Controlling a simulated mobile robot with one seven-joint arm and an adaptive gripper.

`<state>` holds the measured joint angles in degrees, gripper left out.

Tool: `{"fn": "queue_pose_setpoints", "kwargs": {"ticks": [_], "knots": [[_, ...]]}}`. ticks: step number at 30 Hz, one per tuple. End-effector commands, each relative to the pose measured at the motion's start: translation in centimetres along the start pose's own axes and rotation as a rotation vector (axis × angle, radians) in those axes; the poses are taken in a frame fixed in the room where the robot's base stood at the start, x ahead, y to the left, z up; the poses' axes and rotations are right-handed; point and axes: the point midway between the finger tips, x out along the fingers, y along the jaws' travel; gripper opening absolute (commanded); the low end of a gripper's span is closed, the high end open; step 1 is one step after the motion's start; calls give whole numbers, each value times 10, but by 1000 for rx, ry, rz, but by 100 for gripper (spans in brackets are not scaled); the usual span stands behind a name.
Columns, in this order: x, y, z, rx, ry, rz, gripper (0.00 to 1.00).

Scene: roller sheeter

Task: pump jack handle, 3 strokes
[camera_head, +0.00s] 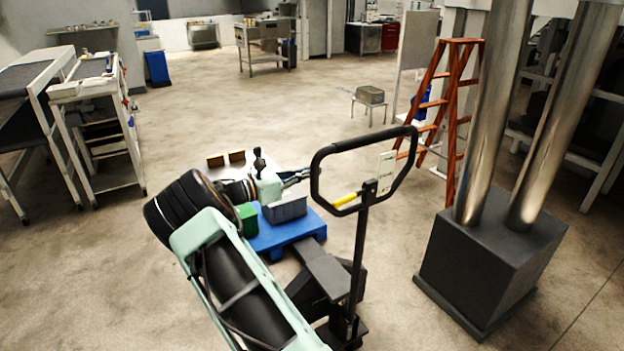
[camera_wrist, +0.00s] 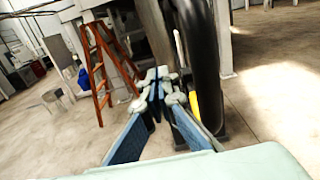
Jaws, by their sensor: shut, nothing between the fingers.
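The jack handle is a black loop (camera_head: 322,180) on an upright black shaft (camera_head: 359,262), with a yellow lever (camera_head: 345,200) low inside the loop. It stands roughly upright. My gripper (camera_head: 306,173) is just left of the loop, its fingers pointing right toward the loop's left side. In the wrist view the fingers of my gripper (camera_wrist: 158,76) come together with nothing between them. The thick black handle bar (camera_wrist: 205,65) rises close beyond the fingers, to their right, with the yellow lever (camera_wrist: 192,105) beside it. I cannot tell whether the fingers touch the bar.
The jack's dark body leads to a blue pallet (camera_head: 268,240) carrying a grey box (camera_head: 285,209) and a green box (camera_head: 246,219). A dark block with two metal columns (camera_head: 490,255) stands right. An orange ladder (camera_head: 458,110) is behind. Open floor lies ahead and left.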

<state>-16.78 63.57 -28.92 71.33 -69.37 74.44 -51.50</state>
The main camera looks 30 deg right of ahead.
Motion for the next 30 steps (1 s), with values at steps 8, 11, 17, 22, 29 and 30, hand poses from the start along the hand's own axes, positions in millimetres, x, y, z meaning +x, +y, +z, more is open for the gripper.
{"fn": "queue_pose_setpoints", "kwargs": {"ticks": [8,11,17,22,29,30], "knots": [[0,0,0,1,0,1,0],[0,0,1,1,0,1,0],[0,-19,4,-2,-1,2,0],[0,-46,5,-2,-1,0,0],[1,-60,2,1,-2,-1,0],[1,-60,2,1,-2,-1,0]]}}
